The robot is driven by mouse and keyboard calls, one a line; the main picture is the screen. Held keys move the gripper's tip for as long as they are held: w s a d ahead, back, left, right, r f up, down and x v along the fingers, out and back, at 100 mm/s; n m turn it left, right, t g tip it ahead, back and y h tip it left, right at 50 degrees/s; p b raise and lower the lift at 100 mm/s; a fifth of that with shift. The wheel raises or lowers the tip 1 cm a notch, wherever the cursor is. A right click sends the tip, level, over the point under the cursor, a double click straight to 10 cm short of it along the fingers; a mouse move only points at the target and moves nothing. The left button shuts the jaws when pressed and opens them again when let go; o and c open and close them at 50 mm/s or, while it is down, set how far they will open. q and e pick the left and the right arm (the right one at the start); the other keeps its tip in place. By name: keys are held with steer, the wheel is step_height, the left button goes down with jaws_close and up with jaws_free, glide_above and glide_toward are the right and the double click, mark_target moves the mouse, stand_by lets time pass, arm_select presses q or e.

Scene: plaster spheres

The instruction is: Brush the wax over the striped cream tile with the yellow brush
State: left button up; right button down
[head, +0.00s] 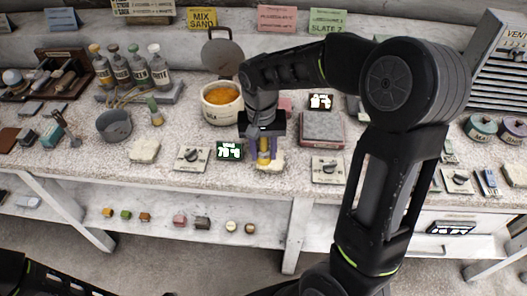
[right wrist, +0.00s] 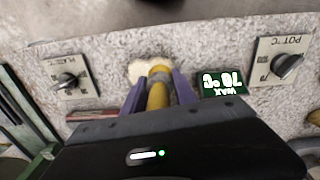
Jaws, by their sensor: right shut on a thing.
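My right gripper (head: 264,160) is shut on the yellow brush (right wrist: 158,96), between its two purple fingers in the right wrist view. The brush (head: 264,146) points down at the front of the bench. A cream tile (head: 276,164) lies under it and is partly covered by the gripper; it also shows in the right wrist view (right wrist: 138,70). I cannot make out stripes, or whether the bristles touch it. A cream pot (head: 209,112) of orange wax (head: 221,96) stands behind, to the left. My left gripper is out of view; dark arm parts show at lower left.
A green wax display (head: 230,151) reading about 70 °C and a dial plate (head: 192,160) lie left of the tile. Another cream tile (head: 145,151), a grey bowl (head: 114,125) and a green-handled brush (head: 154,111) are further left. A square plate (head: 322,129) lies to the right.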

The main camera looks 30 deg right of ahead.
steer(key=shift+w+d, duration=0.45)
steer(key=shift+w, duration=0.1)
steer(key=shift+s+a, duration=0.1)
steer(key=shift+s+a, duration=0.5)
steer(key=shift+s, duration=0.15)
steer(key=shift+s+a, duration=0.55)
steer(key=shift+s, duration=0.2)
steer(key=shift+w, duration=0.1)
steer(key=shift+w+d, duration=0.55)
steer(key=shift+w, duration=0.1)
